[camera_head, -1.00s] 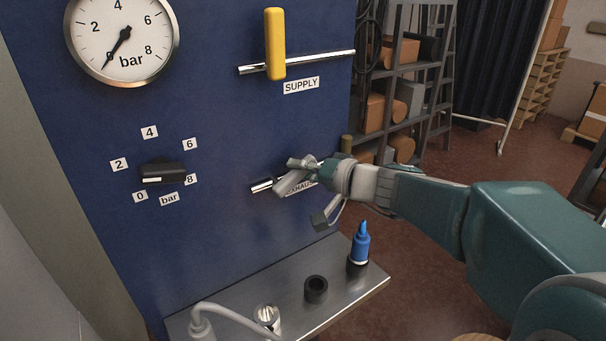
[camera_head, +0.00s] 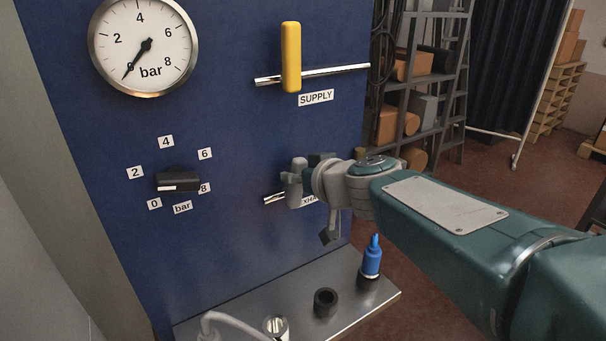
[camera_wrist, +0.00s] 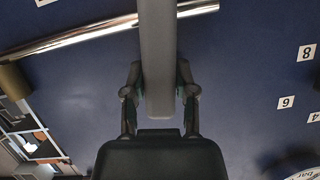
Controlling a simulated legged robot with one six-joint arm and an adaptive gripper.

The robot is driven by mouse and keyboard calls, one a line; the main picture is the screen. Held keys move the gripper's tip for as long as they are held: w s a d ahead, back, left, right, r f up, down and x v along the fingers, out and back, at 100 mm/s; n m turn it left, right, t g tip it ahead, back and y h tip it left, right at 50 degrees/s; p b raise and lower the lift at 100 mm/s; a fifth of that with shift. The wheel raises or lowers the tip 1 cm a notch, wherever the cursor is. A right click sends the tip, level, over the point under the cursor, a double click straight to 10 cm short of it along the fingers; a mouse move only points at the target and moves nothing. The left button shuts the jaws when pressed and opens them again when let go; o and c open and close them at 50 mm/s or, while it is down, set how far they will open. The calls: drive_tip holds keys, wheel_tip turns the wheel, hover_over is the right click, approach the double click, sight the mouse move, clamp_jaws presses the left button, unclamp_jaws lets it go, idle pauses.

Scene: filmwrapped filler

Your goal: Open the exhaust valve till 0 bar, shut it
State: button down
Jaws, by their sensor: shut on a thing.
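The exhaust valve's grey lever (camera_head: 293,190) is in my gripper (camera_wrist: 158,92), whose fingers lie on both sides of it in the wrist view. The lever (camera_wrist: 157,45) stands across the shiny exhaust pipe (camera_wrist: 70,37). In the head view my gripper hides part of the valve and of the EXHAUST label (camera_head: 309,200). The pressure gauge (camera_head: 145,45) at the upper left has its needle at about 0 bar.
The yellow supply lever (camera_head: 291,57) stands across its pipe, above my arm. A black regulator knob (camera_head: 178,181) sits on the blue panel (camera_head: 230,130). A metal shelf (camera_head: 245,310) below holds a blue-tipped bottle (camera_head: 372,257) and a black ring (camera_head: 326,301).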

drive_tip(key=shift+s+a+f+n+h, duration=0.3)
drive_tip(key=shift+a+n+h, duration=0.1)
drive_tip(key=shift+n+h, duration=0.15)
drive_tip(key=shift+c, duration=2)
unclamp_jaws()
drive_tip(key=shift+a+r, duration=0.1)
drive_tip(key=shift+r, duration=0.05)
drive_tip(key=v, duration=1.1)
drive_tip(key=shift+s+d, duration=0.25)
drive_tip(key=shift+s, duration=0.15)
